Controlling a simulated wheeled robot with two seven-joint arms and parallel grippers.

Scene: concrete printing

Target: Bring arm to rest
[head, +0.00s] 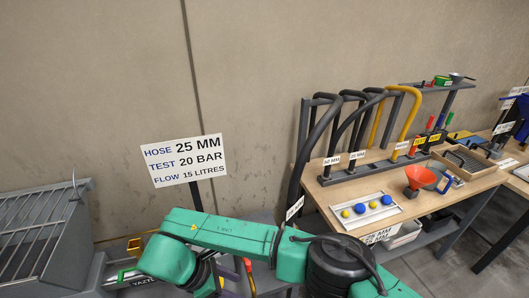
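A teal arm link (240,240), apparently mine, runs across the bottom of the head view. It has a black joint (340,268) toward the right and bends downward at its left end. No gripper fingers are visible in this view. I cannot tell from this frame whether either hand holds anything.
A sign (184,160) reads hose 25 mm, test 20 bar, flow 15 litres. A wooden bench (335,205) at right carries a hose rack (370,170), a tray (344,214) with blue and yellow balls, and an orange funnel (418,178). A grey grated bin (40,235) stands left.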

